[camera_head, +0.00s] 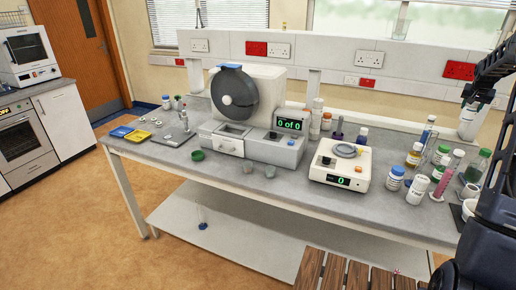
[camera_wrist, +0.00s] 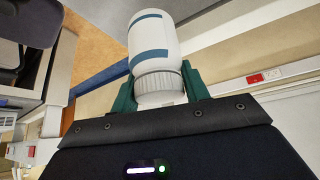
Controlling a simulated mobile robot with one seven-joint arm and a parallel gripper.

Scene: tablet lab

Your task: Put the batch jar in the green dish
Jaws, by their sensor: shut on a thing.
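A white jar with blue-teal bands and a pale ribbed cap shows in the wrist view (camera_wrist: 160,45). The green fingers of my gripper (camera_wrist: 163,88) are shut on it at the ribbed cap end. In the head view my gripper (camera_head: 474,103) is at the right edge, above the bench's right end, with the pale jar (camera_head: 467,122) below it. The jar's label cannot be read. The small green dish (camera_head: 198,155) sits at the bench's front left, left of the white machine's drawer and far from my gripper.
A white machine (camera_head: 262,95) with a "0 of 0" display stands mid-bench. A scale (camera_head: 340,165) is right of it. Two small grey dishes (camera_head: 270,171) (camera_head: 247,167) lie in front. Several bottles crowd the right end. Blue and yellow trays (camera_head: 137,135) lie left.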

